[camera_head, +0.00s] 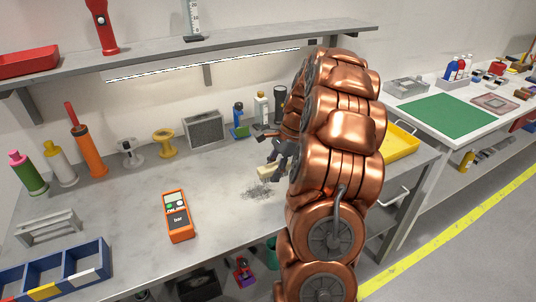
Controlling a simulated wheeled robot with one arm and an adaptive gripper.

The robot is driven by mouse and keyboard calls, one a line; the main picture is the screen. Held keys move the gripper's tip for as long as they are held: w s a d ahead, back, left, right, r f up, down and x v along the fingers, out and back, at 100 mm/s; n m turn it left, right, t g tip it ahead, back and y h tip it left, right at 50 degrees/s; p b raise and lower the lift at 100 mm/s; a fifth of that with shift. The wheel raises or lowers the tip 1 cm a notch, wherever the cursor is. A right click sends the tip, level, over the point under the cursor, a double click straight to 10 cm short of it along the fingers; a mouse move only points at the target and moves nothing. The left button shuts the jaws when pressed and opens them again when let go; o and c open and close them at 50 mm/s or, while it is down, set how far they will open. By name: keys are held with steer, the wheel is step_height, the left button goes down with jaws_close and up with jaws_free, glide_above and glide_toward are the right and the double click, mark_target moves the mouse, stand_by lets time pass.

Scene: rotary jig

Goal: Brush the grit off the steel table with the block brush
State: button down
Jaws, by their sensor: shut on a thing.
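The steel table (132,215) is a long grey bench top across the left and middle. A dark patch of grit (258,193) lies on it near the middle, just left of my arm. My gripper (277,167) is above the back right part of that patch and is shut on the block brush (270,173). Only a small pale cream part of the brush shows under the fingers. I cannot tell whether its bristles touch the table. My copper-coloured arm hides the table to the right of the gripper.
An orange meter (177,215) lies left of the grit. Bottles, spools and a grey slatted box (203,130) line the back. A blue bin (62,270) and a grey rack (48,226) stand at the left. A yellow tray (401,142) is right of my arm. A shelf (180,50) hangs above.

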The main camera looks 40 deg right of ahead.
steer(key=shift+r+p, duration=0.3)
steer(key=shift+r, duration=0.9)
